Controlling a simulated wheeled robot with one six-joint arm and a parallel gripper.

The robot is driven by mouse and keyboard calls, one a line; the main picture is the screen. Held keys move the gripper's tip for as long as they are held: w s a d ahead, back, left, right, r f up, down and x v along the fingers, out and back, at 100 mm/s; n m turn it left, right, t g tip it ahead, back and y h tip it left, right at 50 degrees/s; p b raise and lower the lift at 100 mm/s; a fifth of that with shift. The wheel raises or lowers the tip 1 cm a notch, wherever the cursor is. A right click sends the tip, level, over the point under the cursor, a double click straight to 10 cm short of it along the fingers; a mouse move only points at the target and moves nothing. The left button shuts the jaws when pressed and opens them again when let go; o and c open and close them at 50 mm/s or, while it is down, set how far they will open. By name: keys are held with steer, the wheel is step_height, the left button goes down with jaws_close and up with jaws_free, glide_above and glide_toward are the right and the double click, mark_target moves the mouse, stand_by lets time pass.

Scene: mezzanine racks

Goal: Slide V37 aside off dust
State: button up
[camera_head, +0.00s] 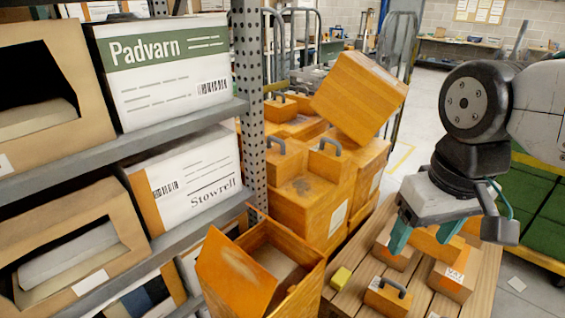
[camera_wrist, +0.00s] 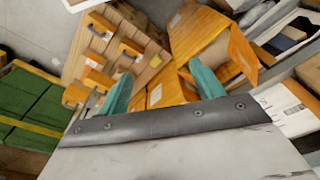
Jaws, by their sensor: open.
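A small orange box (camera_head: 455,280), whose pale label seems to read V37, rests on the slatted wooden pallet at the lower right. More orange boxes with grey handles stand near it, one in front (camera_head: 387,298) and others partly behind my fingers. My gripper (camera_head: 422,246) is above the pallet, its two teal fingers spread apart with nothing seen held between them. The wrist view shows the fingers (camera_wrist: 160,75) apart, with the pallet and several handled boxes beyond them. I cannot tell which box there is V37. No dust patch can be made out clearly.
An open orange crate (camera_head: 297,255) stands left of the pallet (camera_head: 350,255). Stacked orange boxes, one tilted (camera_head: 358,97), rise behind. A grey rack (camera_head: 250,110) with cartons fills the left; a green-topped cart (camera_head: 547,215) is at right.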

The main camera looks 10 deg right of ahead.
steer(key=f, duration=0.1)
steer(key=w+f+g, duration=0.2)
steer(key=shift+w+d+f+m+y, duration=0.15)
steer(key=shift+d+f+m+y, duration=0.15)
steer(key=shift+m, duration=0.1)
jaws_close()
steer(key=w+a+f+m+g+y, duration=0.3)
steer(key=w+a+f+m+y, duration=0.25)
steer(key=w, duration=0.25)
steer(key=m+t+y, duration=0.5)
steer(key=m+t, duration=1.3)
steer(key=m, duration=0.4)
glide_toward(290, 167)
steer(key=shift+h, duration=0.25)
steer(key=x, duration=0.7)
